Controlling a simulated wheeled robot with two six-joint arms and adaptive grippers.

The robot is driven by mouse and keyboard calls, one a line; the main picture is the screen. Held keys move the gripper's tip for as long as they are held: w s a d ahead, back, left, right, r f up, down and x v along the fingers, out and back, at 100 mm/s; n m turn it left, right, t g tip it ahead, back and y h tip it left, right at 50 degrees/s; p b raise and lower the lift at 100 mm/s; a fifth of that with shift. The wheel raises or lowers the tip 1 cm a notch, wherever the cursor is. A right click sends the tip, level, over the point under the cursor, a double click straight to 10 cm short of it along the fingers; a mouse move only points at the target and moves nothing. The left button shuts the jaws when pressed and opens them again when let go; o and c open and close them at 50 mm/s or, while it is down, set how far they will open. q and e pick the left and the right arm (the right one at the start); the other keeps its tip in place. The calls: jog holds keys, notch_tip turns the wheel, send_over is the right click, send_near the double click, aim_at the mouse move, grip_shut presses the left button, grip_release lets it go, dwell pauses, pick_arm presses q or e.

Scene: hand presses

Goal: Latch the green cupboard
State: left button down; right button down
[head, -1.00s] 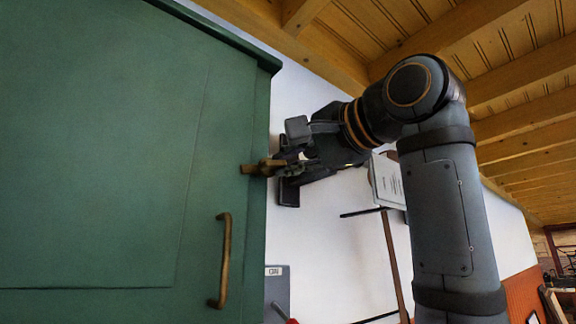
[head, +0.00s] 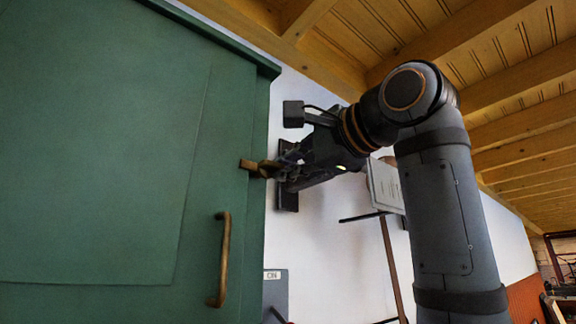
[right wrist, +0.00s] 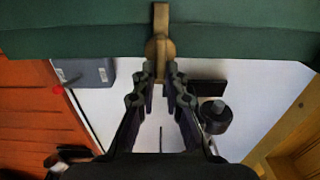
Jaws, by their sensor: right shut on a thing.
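The green cupboard (head: 95,170) fills the left of the head view, its door flush in the frame as far as I can see. A brass latch (head: 248,164) sits at its right edge; its bar also shows in the right wrist view (right wrist: 161,20), lying across the green edge. My right gripper (head: 277,170) is shut on the latch's near end, just off the cupboard's right edge. The fingers hide part of the latch; they show on both sides of it in the right wrist view (right wrist: 161,76). My left gripper is not in view.
A brass pull handle (head: 222,260) stands out from the cupboard below the latch. A grey box (head: 277,290) is on the white wall to the right. A sheet of paper (head: 386,184) and a wooden pole (head: 391,255) are behind my right arm.

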jog(key=c, duration=1.4)
grip_release()
jog(key=v, duration=1.2)
jog(key=shift+w+a, duration=0.1)
